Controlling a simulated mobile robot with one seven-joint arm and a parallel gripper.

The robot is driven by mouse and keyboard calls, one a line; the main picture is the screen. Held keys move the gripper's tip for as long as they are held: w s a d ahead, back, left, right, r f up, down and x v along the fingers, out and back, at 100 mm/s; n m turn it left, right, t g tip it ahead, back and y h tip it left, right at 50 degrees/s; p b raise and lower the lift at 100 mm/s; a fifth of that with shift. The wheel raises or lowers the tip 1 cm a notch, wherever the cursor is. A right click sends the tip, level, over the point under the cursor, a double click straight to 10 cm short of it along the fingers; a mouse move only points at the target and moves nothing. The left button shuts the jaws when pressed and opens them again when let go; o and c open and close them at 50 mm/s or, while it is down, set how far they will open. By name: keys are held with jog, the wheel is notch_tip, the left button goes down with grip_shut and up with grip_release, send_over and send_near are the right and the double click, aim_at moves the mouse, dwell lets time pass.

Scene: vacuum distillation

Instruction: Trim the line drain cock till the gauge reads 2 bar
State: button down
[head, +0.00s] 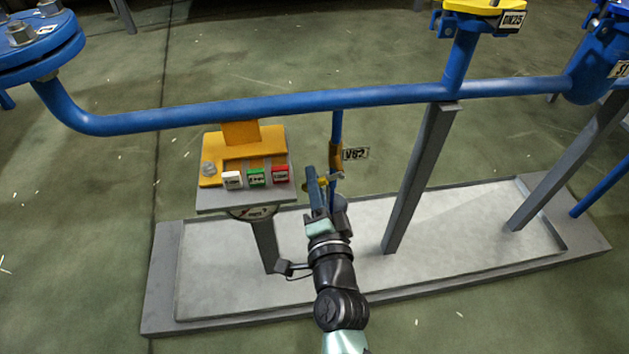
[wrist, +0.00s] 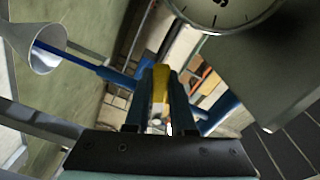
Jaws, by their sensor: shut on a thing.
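My gripper (head: 318,190) is at the thin blue drain line (head: 337,127), under the long blue pipe. In the wrist view, my gripper (wrist: 160,85) is shut on the yellow handle of the drain cock (wrist: 160,82), which lies between its two fingers. The cock's yellow part (head: 335,154) also shows in the head view, beside a small tag. The gauge (wrist: 222,8) shows as a cut-off white dial at the top of the wrist view; its needle and reading cannot be made out. In the head view a dial edge (head: 254,212) shows under the button box, seen too steeply to read.
A button box (head: 245,197) with white, green and red buttons stands left of my gripper. A white funnel (wrist: 38,42) is at the left of the wrist view. Grey posts (head: 420,180) rise from a shallow tray (head: 160,290). The long blue pipe (head: 280,104) crosses above.

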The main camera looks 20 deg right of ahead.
dwell(0.3)
jog(key=c, duration=0.8)
grip_release()
jog(key=shift+o, duration=0.2)
jog(key=shift+s, duration=0.1)
jog(key=p+v, duration=0.1)
jog(key=v, duration=1.1)
jog(key=shift+s, duration=0.4)
jog(key=shift+a, duration=0.15)
